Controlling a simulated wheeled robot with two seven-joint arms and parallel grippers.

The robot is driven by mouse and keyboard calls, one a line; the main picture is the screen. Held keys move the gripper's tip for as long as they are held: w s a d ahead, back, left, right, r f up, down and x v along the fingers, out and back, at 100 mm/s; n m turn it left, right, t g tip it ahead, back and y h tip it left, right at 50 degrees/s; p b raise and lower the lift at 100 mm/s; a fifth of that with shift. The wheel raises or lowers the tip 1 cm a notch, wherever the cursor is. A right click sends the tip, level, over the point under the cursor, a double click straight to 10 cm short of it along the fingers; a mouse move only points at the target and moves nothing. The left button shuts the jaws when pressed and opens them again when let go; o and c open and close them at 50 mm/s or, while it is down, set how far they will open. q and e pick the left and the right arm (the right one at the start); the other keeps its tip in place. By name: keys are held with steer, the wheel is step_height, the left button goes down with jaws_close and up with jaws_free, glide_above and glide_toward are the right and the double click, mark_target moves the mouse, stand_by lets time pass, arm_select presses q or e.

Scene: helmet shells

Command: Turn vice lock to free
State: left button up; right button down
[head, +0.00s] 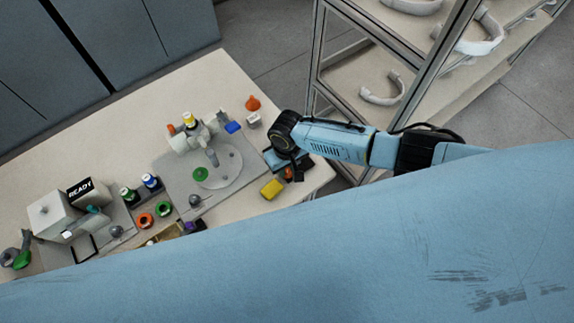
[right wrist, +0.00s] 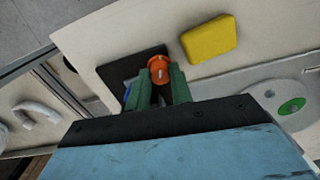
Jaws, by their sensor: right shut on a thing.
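An orange knob (right wrist: 159,68), which looks like the vice lock, sits between the dark green fingers of my right gripper (right wrist: 162,84) in the right wrist view. The gripper is shut on it. The knob is over a dark plate (right wrist: 118,72) with a blue part beside the fingers. The arm and gripper hide most of the vice there. A pointer or lock mark cannot be made out. My left gripper is not in view.
A yellow block (head: 272,188) lies close beside the gripper. A grey fixture with a round plate (head: 226,172) stands to the left. A small white box (head: 253,120) and an orange piece (head: 252,103) are behind. A shelf rack (head: 318,70) with helmet parts stands beyond the table.

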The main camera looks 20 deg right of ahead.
steer(key=n, duration=1.2)
steer(key=shift+n, duration=0.4)
stand_by(0.3)
steer(key=c, duration=1.2)
jaws_free()
steer(key=shift+c, duration=0.2)
step_height(320, 180, up, 14)
steer(key=p, duration=0.1)
steer(key=shift+f+p, duration=0.25)
steer(key=shift+p, duration=0.1)
